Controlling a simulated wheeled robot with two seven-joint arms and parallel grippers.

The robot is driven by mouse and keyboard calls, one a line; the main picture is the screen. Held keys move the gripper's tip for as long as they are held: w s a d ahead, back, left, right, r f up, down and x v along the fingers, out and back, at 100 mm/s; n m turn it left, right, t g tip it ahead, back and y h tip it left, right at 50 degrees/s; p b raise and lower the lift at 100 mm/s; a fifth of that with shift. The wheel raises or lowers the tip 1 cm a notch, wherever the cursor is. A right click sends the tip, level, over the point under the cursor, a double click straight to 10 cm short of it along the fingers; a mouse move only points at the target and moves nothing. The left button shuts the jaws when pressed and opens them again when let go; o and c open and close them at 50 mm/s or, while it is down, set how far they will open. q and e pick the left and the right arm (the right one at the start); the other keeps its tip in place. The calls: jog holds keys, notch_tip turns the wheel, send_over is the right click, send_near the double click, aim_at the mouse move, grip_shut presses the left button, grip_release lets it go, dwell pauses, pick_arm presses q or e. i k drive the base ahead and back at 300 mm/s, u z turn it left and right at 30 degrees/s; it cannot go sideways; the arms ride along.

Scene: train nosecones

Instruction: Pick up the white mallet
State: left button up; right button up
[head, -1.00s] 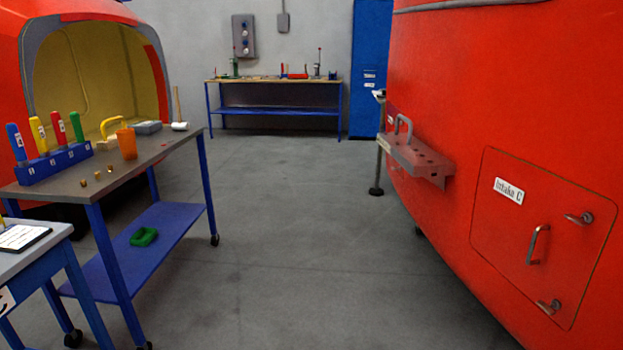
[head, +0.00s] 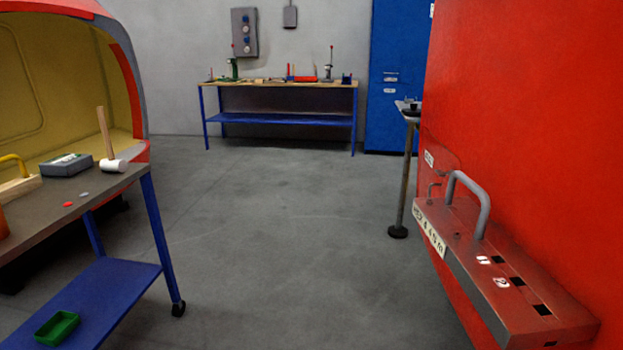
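The white mallet (head: 113,165) stands on its head near the far right corner of the grey-topped trolley (head: 105,192) at the left. Its wooden handle (head: 104,131) points up, tilted slightly left. A grey box (head: 66,165) sits just left of it. Neither of my grippers shows in the head view.
A red block with a handle and slots (head: 470,262) juts from the red nosecone (head: 530,130) at the right. A thin stand (head: 404,180) stands beyond it. A workbench (head: 280,86) and blue cabinet (head: 394,80) are at the back. The middle floor is clear.

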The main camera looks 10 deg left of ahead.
aim_at(112, 165)
jog(key=u, duration=0.05)
jog(key=i, duration=0.35)
jog(key=u, duration=0.8)
jog(key=i, duration=2.3)
jog(key=u, duration=1)
